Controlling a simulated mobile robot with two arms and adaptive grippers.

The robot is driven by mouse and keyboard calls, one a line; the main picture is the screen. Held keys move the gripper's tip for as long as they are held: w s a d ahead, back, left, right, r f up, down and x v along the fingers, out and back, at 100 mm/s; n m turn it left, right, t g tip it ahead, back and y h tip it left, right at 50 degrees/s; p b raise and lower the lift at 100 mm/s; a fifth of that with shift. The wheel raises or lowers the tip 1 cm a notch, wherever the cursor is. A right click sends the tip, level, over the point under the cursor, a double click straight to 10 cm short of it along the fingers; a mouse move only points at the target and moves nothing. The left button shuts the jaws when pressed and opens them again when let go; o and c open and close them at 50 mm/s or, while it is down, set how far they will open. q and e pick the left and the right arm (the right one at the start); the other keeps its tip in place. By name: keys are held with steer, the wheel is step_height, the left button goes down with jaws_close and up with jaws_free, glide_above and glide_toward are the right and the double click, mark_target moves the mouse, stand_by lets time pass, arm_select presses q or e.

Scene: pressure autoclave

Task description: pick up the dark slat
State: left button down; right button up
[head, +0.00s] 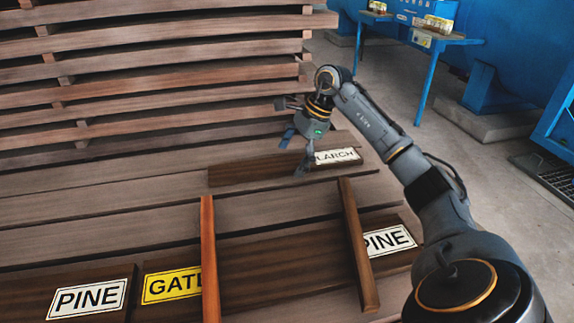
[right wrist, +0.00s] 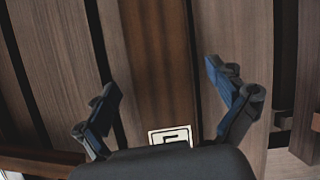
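A dark brown slat (head: 245,172) with a white LARCH label (head: 337,157) at its right end lies flat on the lighter planks. It also shows in the right wrist view (right wrist: 160,50), running away between my fingers, with part of its label at the near end. My right gripper (head: 295,153) is above the slat near the label. In the right wrist view its two blue-padded fingers (right wrist: 160,80) are wide apart, one on each side of the slat, with nothing held. Whether they touch it I cannot tell. My left gripper is not in view.
Boards labelled PINE (head: 62,299) and GATE (head: 155,302) lie in front, with another PINE label (head: 388,240) at right. Two reddish bars (head: 209,260) (head: 357,245) cross over the planks. Stacked timber (head: 150,75) rises behind; a blue stand (head: 430,75) is at back right.

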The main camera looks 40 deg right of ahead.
steer(key=c, duration=1.6)
steer(key=shift+r, duration=0.1)
